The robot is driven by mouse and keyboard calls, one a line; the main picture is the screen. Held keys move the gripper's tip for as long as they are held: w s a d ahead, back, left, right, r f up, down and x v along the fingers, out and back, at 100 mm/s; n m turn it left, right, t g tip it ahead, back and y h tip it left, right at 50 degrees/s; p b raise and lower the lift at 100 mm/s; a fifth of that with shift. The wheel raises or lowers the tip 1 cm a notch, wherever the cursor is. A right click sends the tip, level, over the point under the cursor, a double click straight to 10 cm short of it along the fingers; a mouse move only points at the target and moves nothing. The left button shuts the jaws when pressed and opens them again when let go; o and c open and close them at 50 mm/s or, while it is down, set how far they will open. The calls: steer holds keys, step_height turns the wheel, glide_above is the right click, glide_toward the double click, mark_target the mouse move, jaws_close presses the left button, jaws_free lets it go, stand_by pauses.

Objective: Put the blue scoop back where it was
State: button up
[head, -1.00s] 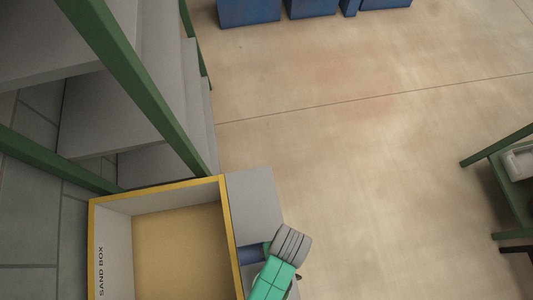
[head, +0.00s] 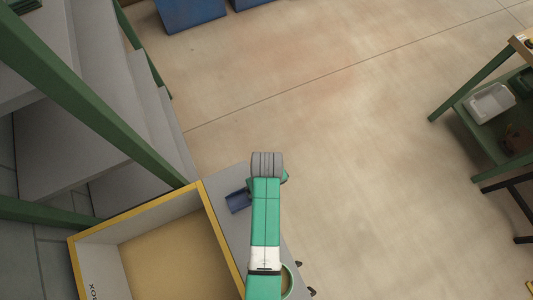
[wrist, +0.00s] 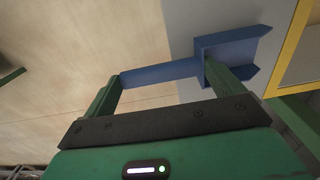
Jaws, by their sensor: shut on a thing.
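The blue scoop (wrist: 160,72) lies lengthwise between the two green fingers of my gripper (wrist: 163,70) in the wrist view. One finger is at the end of its handle; the other is at its open, trough-shaped head. The gripper is shut on the scoop. In the head view the scoop's head (head: 238,201) shows just right of the yellow-rimmed sand box (head: 224,238), over a grey surface (head: 225,180). My arm hides the handle and most of the gripper there. I cannot tell whether the scoop touches the grey surface.
A green-framed grey stair or shelf (head: 120,125) rises at the left beside the sand box. A green-legged stand (head: 480,125) with a white tray (head: 490,103) is at the right. Blue boxes (head: 190,12) stand at the back. The floor between is clear.

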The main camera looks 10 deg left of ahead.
steer(key=shift+f, duration=0.45)
steer(key=shift+f, duration=0.15)
steer(key=o, duration=0.7)
steer(key=shift+o, duration=0.2)
step_height(320, 180, up, 12)
steer(key=p, duration=0.2)
steer(key=shift+r, duration=0.2)
steer(key=shift+s, duration=0.1)
